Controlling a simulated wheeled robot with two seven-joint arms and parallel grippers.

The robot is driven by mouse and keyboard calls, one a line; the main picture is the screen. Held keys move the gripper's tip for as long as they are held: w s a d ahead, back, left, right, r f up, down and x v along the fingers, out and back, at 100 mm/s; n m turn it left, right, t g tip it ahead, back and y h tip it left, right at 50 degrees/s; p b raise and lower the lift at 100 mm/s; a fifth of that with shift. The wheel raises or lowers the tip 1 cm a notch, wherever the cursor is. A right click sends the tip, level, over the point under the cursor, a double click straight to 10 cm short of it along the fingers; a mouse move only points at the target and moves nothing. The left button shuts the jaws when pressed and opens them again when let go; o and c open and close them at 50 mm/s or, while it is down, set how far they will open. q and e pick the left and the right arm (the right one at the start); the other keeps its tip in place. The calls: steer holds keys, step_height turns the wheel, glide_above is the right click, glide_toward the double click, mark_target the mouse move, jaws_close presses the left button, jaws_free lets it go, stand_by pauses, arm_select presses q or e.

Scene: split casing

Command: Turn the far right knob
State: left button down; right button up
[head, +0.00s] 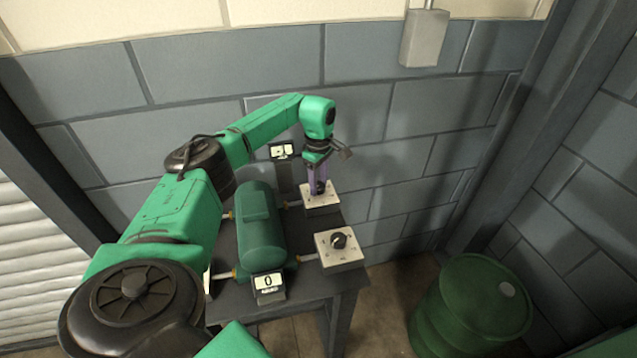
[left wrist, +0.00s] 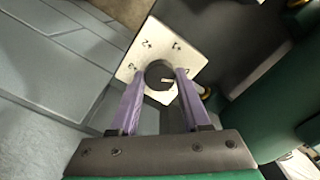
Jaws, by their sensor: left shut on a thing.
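The far right knob (head: 320,188) is dark and round on a white square plate (head: 330,200), on the right side of a green tank (head: 261,235). My left gripper (head: 318,184) comes down over it from above, with purple fingers. In the left wrist view the fingers (left wrist: 160,73) are on both sides of the knob (left wrist: 159,76), shut on it. A light pointer mark shows on the knob, and printed marks show on its plate (left wrist: 147,45). My right gripper is not in view.
A near right knob (head: 338,240) sits on another white plate. A near display (head: 268,283) reads 0; a far display (head: 283,150) is too small to read. The dark table (head: 310,287) stands by a block wall. A green barrel (head: 472,305) stands at the lower right.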

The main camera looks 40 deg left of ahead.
mark_target(319, 185)
arm_select(q)
steer(key=m, duration=0.6)
steer(key=shift+w+r, duration=0.1)
steer(key=m, duration=0.6)
steer(key=shift+b, duration=0.4)
steer(key=shift+c, duration=1.8)
jaws_free()
step_height(319, 185, up, 14)
steer(key=b, duration=0.1)
steer(key=shift+r, duration=0.25)
